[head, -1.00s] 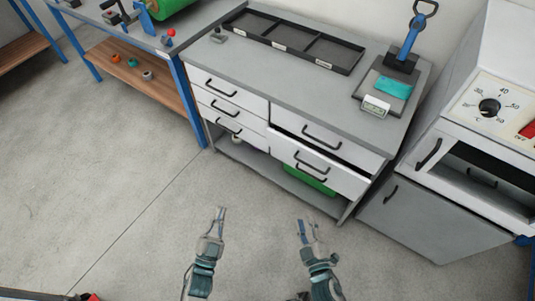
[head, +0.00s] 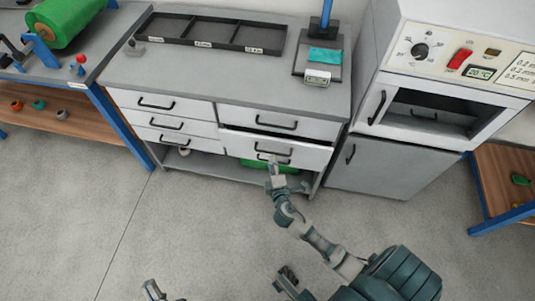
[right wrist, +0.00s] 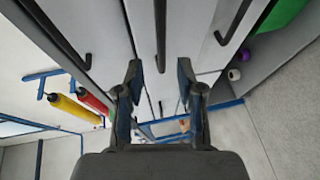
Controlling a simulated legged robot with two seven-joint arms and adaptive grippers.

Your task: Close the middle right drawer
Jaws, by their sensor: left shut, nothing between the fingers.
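The middle right drawer (head: 311,155) of the grey cabinet is pulled out a little, with a dark gap above its white front. My left gripper (head: 150,289) is shut and empty, low at the bottom edge, away from the cabinet. The bottom right drawer is mostly hidden.
The top right drawer (head: 278,122) and the left drawers look shut. A green bin (head: 258,164) sits under the right drawers. An oven-like unit (head: 425,110) stands right of the cabinet, a blue-legged bench (head: 120,125) left. The floor in front is clear.

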